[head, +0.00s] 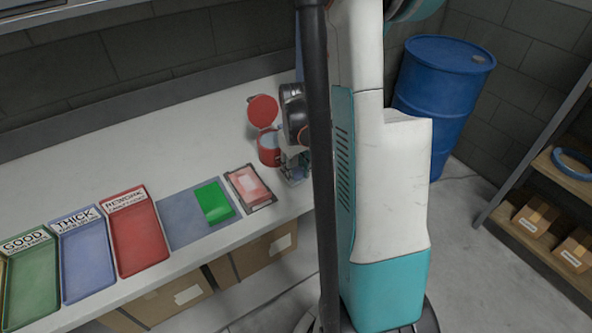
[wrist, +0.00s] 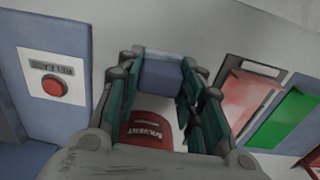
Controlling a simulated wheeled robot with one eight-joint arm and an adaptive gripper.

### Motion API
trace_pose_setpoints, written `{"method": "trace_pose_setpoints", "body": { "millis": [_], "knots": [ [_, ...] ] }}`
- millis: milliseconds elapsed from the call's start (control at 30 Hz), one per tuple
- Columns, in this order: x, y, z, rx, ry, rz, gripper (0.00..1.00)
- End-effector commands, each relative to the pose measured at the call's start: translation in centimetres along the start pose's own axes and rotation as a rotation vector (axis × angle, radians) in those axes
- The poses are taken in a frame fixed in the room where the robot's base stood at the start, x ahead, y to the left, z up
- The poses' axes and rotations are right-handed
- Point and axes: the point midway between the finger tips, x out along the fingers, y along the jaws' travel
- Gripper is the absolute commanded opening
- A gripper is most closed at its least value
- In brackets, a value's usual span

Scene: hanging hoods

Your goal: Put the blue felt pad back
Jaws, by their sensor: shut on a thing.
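My gripper (wrist: 161,66) is shut on a blue-grey block, which looks like the blue felt pad (wrist: 160,76), held between its fingertips in the wrist view. A red can marked SOLVENT (wrist: 150,132) shows below and behind the pad between the fingers. In the head view the red can (head: 268,155) stands on the bench with its round red lid (head: 263,110) tipped open. My gripper (head: 294,170) is beside the can there, partly hidden by my arm, and the pad cannot be made out.
A framed pink-red piece (head: 252,186) and a green block (head: 212,201) on a blue-grey mat (head: 188,232) lie left of the can. REWORK (head: 138,238), THICK (head: 82,260) and GOOD (head: 33,283) trays follow. The wrist view shows a red button (wrist: 53,87). A blue drum (head: 442,95) stands right.

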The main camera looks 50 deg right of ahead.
Motion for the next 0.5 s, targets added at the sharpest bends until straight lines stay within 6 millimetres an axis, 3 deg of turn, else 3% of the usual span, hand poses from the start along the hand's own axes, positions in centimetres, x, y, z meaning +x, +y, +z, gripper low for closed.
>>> {"method": "trace_pose_setpoints", "body": {
  "millis": [500],
  "knots": [
    [0.91, 0.00, -0.01, 0.000, 0.000, 0.000, 0.15]
  ]
}}
